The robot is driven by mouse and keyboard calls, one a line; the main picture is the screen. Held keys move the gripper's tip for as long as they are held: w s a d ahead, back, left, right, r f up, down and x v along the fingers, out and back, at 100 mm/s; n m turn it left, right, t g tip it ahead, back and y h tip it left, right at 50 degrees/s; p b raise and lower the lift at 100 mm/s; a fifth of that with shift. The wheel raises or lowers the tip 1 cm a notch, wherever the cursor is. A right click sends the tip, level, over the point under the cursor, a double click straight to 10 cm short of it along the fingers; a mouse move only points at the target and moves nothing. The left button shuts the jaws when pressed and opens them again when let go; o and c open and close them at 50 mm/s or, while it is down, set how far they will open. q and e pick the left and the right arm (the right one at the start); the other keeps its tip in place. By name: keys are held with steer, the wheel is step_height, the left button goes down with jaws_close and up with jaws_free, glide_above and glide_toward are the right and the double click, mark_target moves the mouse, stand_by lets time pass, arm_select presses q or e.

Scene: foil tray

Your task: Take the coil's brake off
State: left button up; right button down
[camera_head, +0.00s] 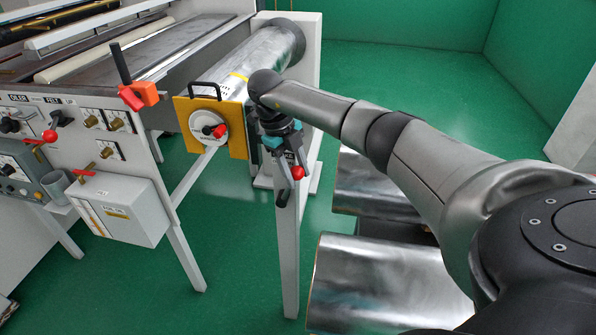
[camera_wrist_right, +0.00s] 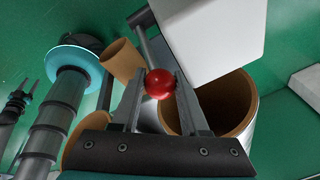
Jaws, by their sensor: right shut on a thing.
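The foil coil (camera_head: 272,52) lies on its shaft behind a yellow plate (camera_head: 238,139) in the head view. My right gripper (camera_head: 291,184) is at the white post (camera_head: 287,255) in front of the coil stand. It is shut on the red ball knob (camera_head: 297,173) of the brake lever. In the right wrist view the red knob (camera_wrist_right: 160,83) sits between the two fingers of my right gripper (camera_wrist_right: 160,90). The grey lever rod (camera_wrist_right: 147,42) runs up from the knob beside a white block (camera_wrist_right: 207,35). My left gripper does not show.
Spare foil rolls (camera_head: 385,275) lie on the right below my arm. A white box (camera_head: 124,209) juts out below the panel. Green floor is open behind.

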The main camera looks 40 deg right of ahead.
steer(key=shift+c, duration=2.1)
jaws_free()
steer(key=shift+r, duration=0.1)
steer(key=p+v, duration=0.3)
steer(key=v, duration=1.2)
steer(key=shift+s, duration=0.1)
